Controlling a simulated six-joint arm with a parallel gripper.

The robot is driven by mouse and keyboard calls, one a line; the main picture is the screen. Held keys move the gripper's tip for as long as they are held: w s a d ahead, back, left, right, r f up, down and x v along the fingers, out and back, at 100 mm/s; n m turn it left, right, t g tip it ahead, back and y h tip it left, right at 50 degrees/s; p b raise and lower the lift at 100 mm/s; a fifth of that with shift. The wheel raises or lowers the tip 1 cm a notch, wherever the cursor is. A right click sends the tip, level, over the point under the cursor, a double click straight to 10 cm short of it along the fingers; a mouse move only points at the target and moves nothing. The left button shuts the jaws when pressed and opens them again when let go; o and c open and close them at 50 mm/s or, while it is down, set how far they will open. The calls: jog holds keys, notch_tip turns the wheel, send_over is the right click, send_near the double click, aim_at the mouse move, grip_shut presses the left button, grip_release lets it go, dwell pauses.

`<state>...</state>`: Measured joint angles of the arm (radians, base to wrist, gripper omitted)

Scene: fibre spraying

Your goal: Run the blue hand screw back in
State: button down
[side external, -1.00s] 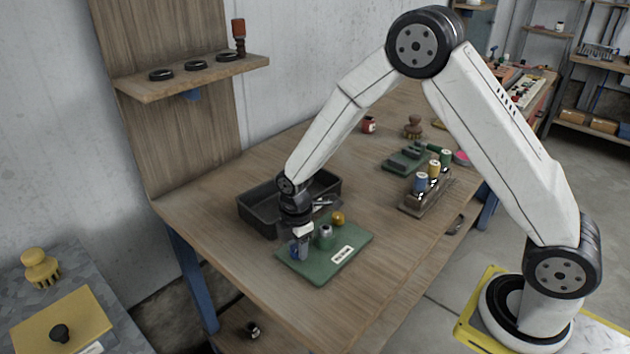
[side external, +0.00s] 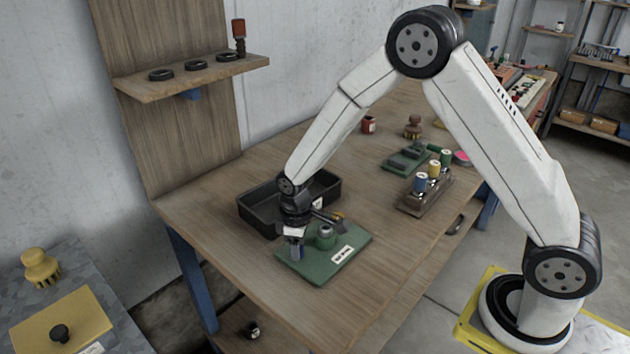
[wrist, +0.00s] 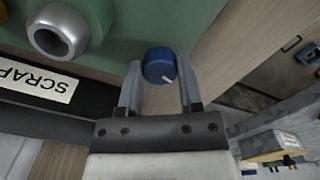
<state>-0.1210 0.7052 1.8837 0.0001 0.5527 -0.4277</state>
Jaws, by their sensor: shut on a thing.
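The blue hand screw (wrist: 160,62) has a round blue knob with a white mark on its top. In the wrist view it sits between the two fingers of my gripper (wrist: 160,82), which are shut on its sides. In the side external view my gripper (side external: 296,250) points down at the near left part of the green plate (side external: 312,273), and the screw is mostly hidden behind its fingers. I cannot tell how deep the screw sits.
A green post with a metal top (side external: 325,237) stands on the plate beside my gripper; its hollow metal ring (wrist: 58,38) shows in the wrist view. A black tray (side external: 262,218) is close behind. A rack (side external: 425,200) of coloured spools stands to the right.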

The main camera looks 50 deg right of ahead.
jog(key=m, duration=1.4)
jog(key=shift+a, duration=0.1)
dwell(0.4)
jog(key=shift+c, duration=1.3)
grip_release()
jog(key=shift+r, duration=0.1)
jog(key=shift+r, duration=3.8)
